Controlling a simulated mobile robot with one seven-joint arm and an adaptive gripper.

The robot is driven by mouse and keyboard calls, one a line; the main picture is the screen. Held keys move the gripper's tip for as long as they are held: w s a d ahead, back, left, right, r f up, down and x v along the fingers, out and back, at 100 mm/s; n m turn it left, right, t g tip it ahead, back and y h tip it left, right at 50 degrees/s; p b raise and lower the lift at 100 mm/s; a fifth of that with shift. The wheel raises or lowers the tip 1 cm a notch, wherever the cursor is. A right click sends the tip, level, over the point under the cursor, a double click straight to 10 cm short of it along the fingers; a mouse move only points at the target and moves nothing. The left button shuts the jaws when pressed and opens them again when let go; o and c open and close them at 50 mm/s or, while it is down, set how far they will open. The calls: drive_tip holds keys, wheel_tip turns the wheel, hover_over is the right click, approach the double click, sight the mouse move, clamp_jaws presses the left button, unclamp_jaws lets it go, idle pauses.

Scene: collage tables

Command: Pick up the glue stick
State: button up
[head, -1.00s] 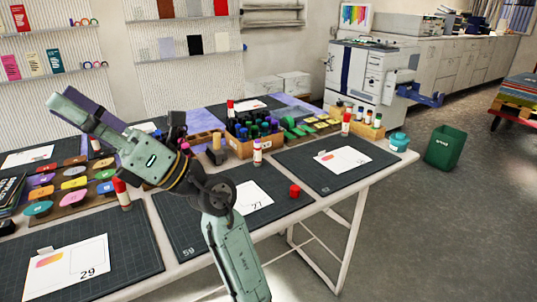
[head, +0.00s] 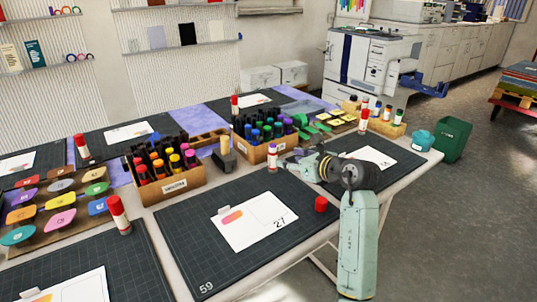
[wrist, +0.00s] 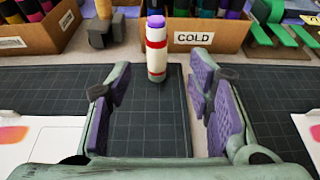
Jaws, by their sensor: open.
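My gripper (wrist: 160,92) is open and empty, with purple pads facing each other. In the head view my arm reaches in from the right and my gripper points left toward the glue stick; its fingers are hard to make out there.
A loose red cap (head: 321,204) lies on the mat (head: 190,235), near a white card (head: 255,222). Other red-capped sticks (head: 118,214) stand around.

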sight(275, 156)
drive_tip(key=x, duration=0.4)
drive_tip(key=shift+a+p, duration=0.15)
drive_tip(key=shift+p, duration=0.25)
drive_tip(key=p+x, duration=0.2)
drive_tip(key=x, duration=0.2)
drive_tip(key=shift+w+a+r, duration=0.1)
drive_tip(key=shift+a, duration=0.15)
drive_tip(key=shift+w+a, duration=0.15)
drive_tip(key=shift+w, duration=0.15)
clamp_jaws()
